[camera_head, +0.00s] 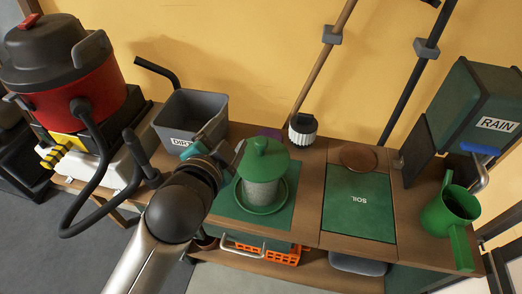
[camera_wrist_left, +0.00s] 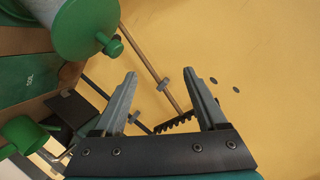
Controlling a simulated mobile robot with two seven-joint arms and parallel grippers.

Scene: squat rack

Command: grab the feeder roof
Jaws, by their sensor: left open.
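The bird feeder has a green conical feeder roof (camera_head: 262,158) with a knob on top, over a grey mesh body (camera_head: 262,190) and a green dish. It stands upright on the green mat of the bench. In the left wrist view the roof (camera_wrist_left: 85,32) is at the upper left, its knob pointing toward the finger side. My left gripper (camera_head: 233,137) is just left of the roof in the head view. Its jaws (camera_wrist_left: 163,76) are open and empty, with yellow wall behind the gap. The roof's knob is outside the jaws and apart from them. My right gripper does not show.
A grey bin (camera_head: 188,112) labelled DIRT stands behind my left gripper. A red vacuum (camera_head: 78,85) is farther left. Right of the feeder are the green SOIL panel (camera_head: 359,205), a green watering can (camera_head: 450,214) and the RAIN container (camera_head: 480,105). A brush (camera_head: 303,130) stands behind.

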